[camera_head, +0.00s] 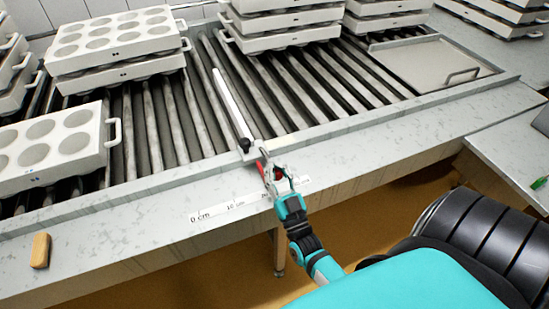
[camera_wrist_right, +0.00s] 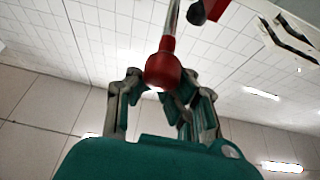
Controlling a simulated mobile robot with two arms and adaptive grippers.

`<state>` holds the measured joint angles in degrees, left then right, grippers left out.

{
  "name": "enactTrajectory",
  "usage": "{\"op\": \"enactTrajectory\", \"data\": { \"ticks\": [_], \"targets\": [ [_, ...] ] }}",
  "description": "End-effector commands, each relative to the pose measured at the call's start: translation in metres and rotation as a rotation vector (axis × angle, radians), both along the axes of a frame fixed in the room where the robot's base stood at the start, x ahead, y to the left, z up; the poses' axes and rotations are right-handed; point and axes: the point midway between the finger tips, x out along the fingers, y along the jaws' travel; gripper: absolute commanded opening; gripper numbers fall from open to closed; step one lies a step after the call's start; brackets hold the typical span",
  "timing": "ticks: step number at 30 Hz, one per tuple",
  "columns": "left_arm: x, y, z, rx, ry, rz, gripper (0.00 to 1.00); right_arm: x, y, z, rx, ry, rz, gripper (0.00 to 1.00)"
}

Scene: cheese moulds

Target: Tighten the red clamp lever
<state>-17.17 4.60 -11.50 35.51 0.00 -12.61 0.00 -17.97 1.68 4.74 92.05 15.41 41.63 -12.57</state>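The red clamp lever (camera_head: 262,170) is at the front rail of the roller table, at the near end of a long white bar (camera_head: 232,105) lying across the rollers. In the right wrist view the lever shows as a red ball knob (camera_wrist_right: 163,70) on a metal rod. My right gripper (camera_head: 274,170) is at the lever and partly covers it. In the wrist view its fingertips (camera_wrist_right: 160,82) are on either side of the knob, very near it. I cannot tell whether they touch or grip it. My left gripper is not in view.
A scale strip (camera_head: 225,208) marked in cm lies on the front ledge. A tan block (camera_head: 40,250) is at the ledge's left. White mould blocks (camera_head: 55,145) stand on the rollers (camera_head: 195,110) at left and back. A flat plate (camera_head: 425,62) lies at the right.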

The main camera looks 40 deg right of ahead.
Motion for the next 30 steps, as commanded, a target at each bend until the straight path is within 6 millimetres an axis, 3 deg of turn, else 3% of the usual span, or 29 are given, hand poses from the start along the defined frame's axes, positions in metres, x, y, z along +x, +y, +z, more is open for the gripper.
{"op": "enactTrajectory", "data": {
  "ticks": [1,12,23,30],
  "targets": [
    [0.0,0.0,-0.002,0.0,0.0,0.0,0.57,-0.007,0.002,-0.029,0.013,0.068,0.003,0.0],
    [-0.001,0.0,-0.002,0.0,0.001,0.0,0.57,-0.007,0.002,-0.025,0.01,0.06,0.004,0.49],
    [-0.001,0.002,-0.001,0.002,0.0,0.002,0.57,-0.01,0.002,-0.024,0.007,0.054,0.002,0.5],
    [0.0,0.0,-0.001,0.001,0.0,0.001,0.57,-0.048,0.011,-0.04,0.007,0.059,0.002,0.5]
  ]
}}
